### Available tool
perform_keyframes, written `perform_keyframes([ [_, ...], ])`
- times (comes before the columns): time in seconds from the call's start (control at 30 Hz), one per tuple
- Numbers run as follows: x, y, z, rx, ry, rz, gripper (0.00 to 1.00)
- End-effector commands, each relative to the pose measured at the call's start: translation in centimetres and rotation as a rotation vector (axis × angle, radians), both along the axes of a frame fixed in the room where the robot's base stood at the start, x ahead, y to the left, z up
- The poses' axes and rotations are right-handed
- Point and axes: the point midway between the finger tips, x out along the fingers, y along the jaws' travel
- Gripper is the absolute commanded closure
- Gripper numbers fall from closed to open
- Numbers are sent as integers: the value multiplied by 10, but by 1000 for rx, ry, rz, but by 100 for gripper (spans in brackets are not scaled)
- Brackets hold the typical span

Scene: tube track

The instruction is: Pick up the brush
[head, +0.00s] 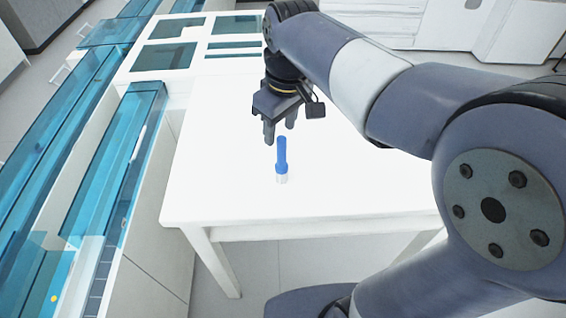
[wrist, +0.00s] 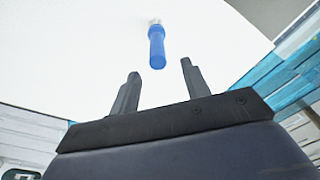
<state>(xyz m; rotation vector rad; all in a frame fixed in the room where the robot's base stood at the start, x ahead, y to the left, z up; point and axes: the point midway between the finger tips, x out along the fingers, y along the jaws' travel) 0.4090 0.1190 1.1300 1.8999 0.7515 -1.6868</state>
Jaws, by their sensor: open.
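The brush (head: 281,156) has a blue handle and a pale end. In the head view it shows on the white table (head: 340,190), with the pale end toward the table's near edge. My gripper (head: 280,133) is open and empty, just behind the blue handle end in that view. In the wrist view the brush (wrist: 156,45) is beyond the fingertips, its blue end toward my gripper (wrist: 160,68) and in line with the gap between the fingers. The fingers appear apart from the brush.
A white unit with blue see-through panels (head: 165,56) stands at the table's far side. A long blue-covered track (head: 115,150) runs along the left. The table top around the brush is clear. White cabinets (head: 450,22) stand at the back right.

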Motion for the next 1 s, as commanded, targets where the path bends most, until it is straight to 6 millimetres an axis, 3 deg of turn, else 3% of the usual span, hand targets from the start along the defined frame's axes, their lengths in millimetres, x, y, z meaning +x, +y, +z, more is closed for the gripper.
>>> perform_keyframes([
  [0.17,0,0,-12,0,1,-1,55],
  [0.5,0,-1,-57,-1,1,0,55],
  [0.77,1,0,-59,1,-2,-1,55],
  [1.0,1,-1,-59,1,-2,-1,75],
])
